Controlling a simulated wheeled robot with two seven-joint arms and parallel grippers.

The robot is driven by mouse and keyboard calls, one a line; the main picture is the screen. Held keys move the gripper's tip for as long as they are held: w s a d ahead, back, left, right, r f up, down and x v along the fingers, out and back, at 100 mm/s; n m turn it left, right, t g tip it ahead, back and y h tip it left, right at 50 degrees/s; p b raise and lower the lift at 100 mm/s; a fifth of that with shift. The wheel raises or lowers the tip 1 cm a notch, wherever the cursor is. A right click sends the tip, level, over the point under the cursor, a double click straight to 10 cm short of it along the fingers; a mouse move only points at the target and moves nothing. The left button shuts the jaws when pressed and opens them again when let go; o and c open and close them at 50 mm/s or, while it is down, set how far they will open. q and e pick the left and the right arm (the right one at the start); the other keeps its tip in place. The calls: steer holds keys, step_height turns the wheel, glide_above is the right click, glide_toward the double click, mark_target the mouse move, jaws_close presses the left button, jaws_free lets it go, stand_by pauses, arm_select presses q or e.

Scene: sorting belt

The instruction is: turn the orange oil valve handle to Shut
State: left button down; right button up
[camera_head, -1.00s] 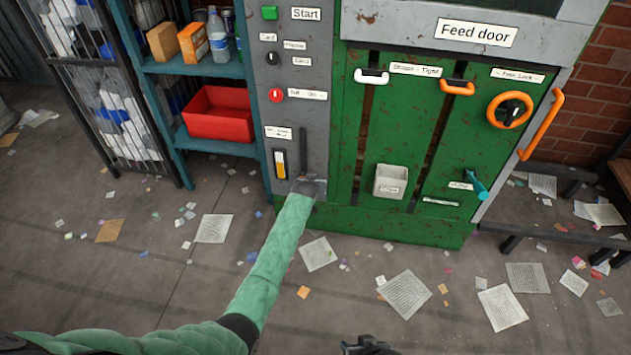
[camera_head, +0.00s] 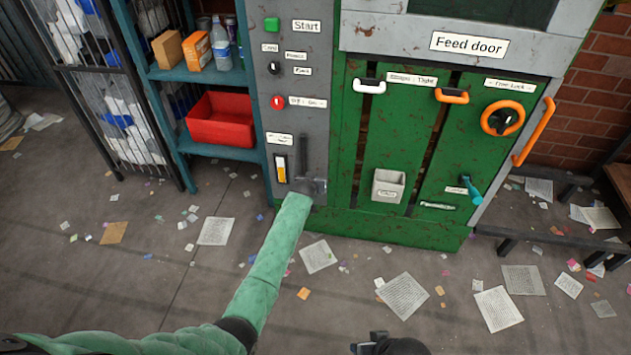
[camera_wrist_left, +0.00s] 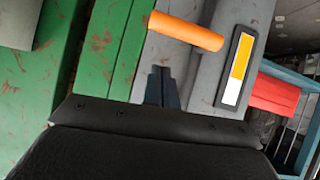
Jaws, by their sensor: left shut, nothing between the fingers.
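The orange valve handle (camera_wrist_left: 186,32) shows in the left wrist view as a short bar lying across the grey panel, tilted slightly down to the right. My left gripper (camera_wrist_left: 162,88) is shut and empty, its fingertips just below the bar in that view, apart from it in the picture. In the head view my left gripper (camera_head: 309,187) is low on the grey panel (camera_head: 310,120), and I cannot make out the orange handle there. Its Shut marking is not readable. A dark part at the bottom edge looks like my right gripper (camera_head: 388,345); its jaws cannot be made out.
A yellow-and-white gauge (camera_head: 280,168) sits left of my left gripper, also in the wrist view (camera_wrist_left: 238,68). The green feed door (camera_head: 345,160) stands right, with an orange wheel (camera_head: 503,118) and a teal lever (camera_head: 470,190). A red bin (camera_head: 219,119) is on the left shelf.

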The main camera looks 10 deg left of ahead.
arm_select(q)
steer(key=v, duration=0.8)
steer(key=shift+s+d+r, duration=0.2)
steer(key=shift+s, duration=0.2)
arm_select(e)
steer(key=shift+a+f, duration=0.25)
steer(key=shift+w+d, duration=0.1)
